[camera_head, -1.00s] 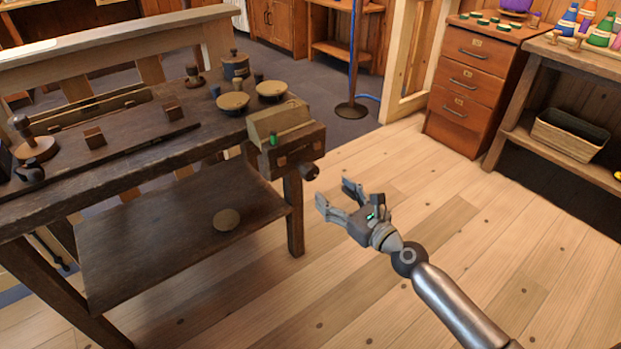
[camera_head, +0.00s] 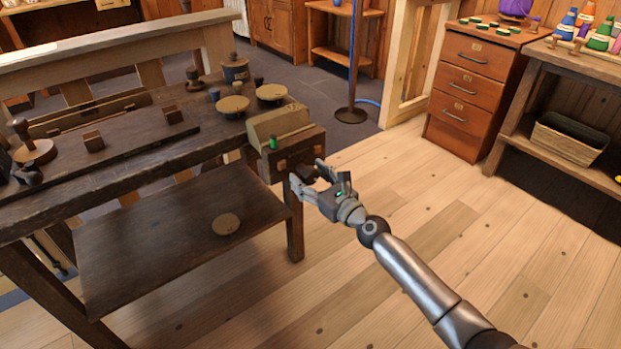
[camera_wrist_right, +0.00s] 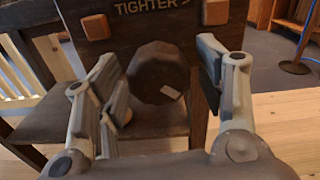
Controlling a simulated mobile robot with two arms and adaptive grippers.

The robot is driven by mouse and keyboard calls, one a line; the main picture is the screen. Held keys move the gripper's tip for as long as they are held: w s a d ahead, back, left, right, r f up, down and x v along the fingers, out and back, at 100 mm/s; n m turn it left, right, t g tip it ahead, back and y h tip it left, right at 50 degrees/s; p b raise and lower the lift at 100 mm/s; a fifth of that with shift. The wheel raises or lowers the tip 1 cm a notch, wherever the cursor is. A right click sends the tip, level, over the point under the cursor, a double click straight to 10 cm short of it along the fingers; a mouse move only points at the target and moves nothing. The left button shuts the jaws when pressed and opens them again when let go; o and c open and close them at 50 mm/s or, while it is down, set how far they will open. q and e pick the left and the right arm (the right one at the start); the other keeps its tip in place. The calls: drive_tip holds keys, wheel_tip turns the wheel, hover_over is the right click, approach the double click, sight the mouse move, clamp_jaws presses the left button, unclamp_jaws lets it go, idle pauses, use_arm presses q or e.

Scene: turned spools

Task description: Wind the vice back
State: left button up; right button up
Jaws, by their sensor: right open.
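The wooden vice (camera_head: 285,140) is fixed to the near right corner of the dark workbench. Its dark, faceted knob (camera_wrist_right: 158,74) shows in the right wrist view, with a small pale mark on its face. Above it the vice front (camera_wrist_right: 140,25) carries the word "TIGHTER" and two lighter wooden blocks. My right gripper (camera_head: 309,178) is open at the vice's front. In the right wrist view its fingers (camera_wrist_right: 165,88) stand to the left and right of the knob, with gaps visible on both sides. My left gripper is not in view.
A green spool (camera_head: 273,142) stands at the vice. Round lidded pots (camera_head: 233,105) and other small turned pieces sit on the bench (camera_head: 150,155). A lower shelf (camera_head: 170,240) holds one round disc (camera_head: 225,224). The floor (camera_head: 440,210) to the right is clear.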

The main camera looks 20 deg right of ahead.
drive_tip(key=shift+c, duration=0.2)
drive_tip(key=c, duration=1)
drive_tip(key=shift+n, duration=0.3)
